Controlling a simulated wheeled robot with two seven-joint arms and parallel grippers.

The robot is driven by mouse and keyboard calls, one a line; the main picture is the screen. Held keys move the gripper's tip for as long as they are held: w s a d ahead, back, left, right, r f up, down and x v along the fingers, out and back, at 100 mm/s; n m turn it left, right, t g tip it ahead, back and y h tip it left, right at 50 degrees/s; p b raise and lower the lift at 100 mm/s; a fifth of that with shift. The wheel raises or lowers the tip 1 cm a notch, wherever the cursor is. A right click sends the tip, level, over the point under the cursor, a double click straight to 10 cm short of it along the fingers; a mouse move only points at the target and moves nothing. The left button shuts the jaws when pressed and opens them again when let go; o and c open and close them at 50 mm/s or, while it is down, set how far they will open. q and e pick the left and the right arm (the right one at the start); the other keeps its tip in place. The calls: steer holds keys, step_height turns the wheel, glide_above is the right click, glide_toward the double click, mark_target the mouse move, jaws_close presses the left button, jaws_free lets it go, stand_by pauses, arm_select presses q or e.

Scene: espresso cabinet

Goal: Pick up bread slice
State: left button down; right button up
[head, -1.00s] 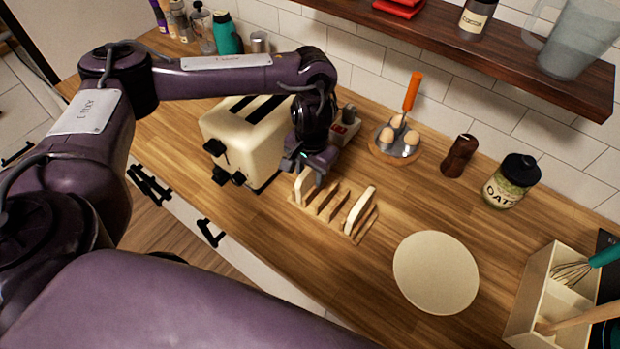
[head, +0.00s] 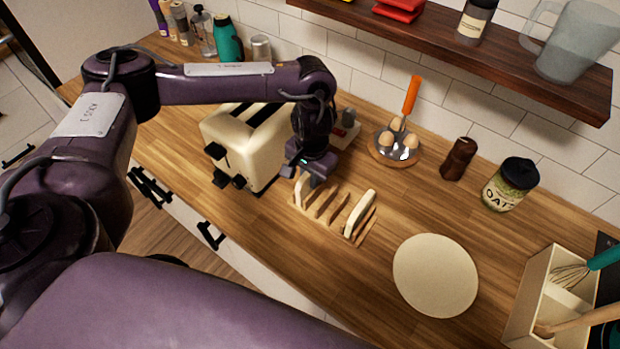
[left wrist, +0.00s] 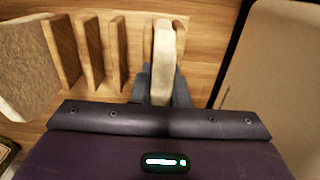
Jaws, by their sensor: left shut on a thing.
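A wooden toast rack (head: 326,205) stands on the counter and holds two bread slices. The near-left bread slice (head: 301,192) is at the end by the toaster; it also shows upright in the left wrist view (left wrist: 163,55). The other bread slice (head: 360,211) stands at the rack's right end and shows at the left edge of the wrist view (left wrist: 25,70). My left gripper (head: 311,180) points down at the toaster end of the rack, shut on the near-left slice (left wrist: 160,92). The slice is still between the rack's slats. My right gripper is not in view.
A cream toaster (head: 245,140) stands close left of my left gripper. A round cream plate (head: 435,274) lies to the right of the rack, with clear counter between. An egg holder (head: 397,146), pepper mill (head: 459,158) and oats jar (head: 510,184) stand behind.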

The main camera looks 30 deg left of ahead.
arm_select(q)
steer(key=shift+r, duration=0.5)
step_height(320, 180, up, 19)
steer(key=p, duration=0.2)
